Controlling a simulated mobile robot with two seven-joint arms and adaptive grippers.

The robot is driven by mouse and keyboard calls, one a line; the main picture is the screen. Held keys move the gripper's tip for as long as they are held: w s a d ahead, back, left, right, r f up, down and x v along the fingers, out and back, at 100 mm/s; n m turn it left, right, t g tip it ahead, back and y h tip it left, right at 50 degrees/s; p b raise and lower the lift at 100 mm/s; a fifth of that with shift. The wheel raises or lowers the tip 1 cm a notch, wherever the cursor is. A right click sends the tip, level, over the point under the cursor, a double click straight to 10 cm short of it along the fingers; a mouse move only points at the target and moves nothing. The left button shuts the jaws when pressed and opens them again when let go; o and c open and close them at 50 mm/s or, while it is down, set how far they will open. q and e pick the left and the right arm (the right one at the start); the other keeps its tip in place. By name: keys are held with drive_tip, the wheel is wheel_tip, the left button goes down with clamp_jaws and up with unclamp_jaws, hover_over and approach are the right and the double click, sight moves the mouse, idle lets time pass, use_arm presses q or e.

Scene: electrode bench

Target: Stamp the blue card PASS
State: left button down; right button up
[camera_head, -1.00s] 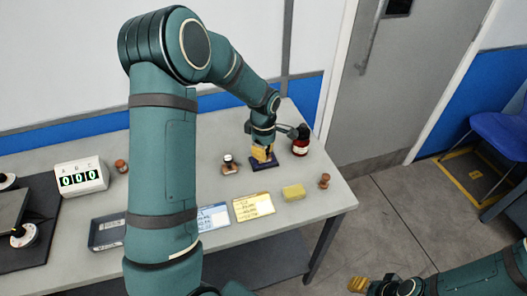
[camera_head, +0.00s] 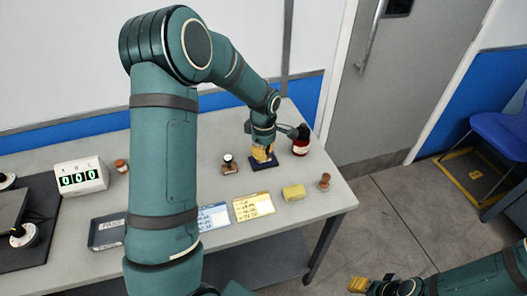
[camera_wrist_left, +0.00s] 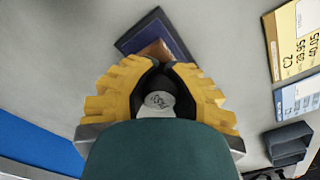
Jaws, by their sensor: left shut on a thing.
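My left gripper (camera_head: 262,153) is shut on a stamp, whose round pale top (camera_wrist_left: 159,100) shows between the yellow fingers in the left wrist view. The marking on that top is too small to read. The stamp's brown wooden base sits at the dark blue ink pad (camera_head: 266,163); I cannot tell whether they touch. The pad also shows in the left wrist view (camera_wrist_left: 130,42). The blue card (camera_head: 213,218) lies on the bench, partly hidden by my left arm. It also shows at the right of the left wrist view (camera_wrist_left: 290,103). My right gripper (camera_head: 372,286) is over the floor.
A second stamp (camera_head: 228,165) stands left of the pad. A yellow card (camera_head: 253,207), yellow block (camera_head: 293,192) and small wooden stamp (camera_head: 324,181) are near the front. A red jar (camera_head: 300,147) is right of the pad. A grey tray (camera_head: 106,232) and counter (camera_head: 82,176) are left.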

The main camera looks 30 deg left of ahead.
use_arm(q)
drive_tip(key=shift+r+p, duration=2.4)
drive_tip(key=shift+r, duration=1.1)
use_arm(e)
wheel_tip(320, 180, up, 5)
drive_tip(key=shift+f, duration=0.15)
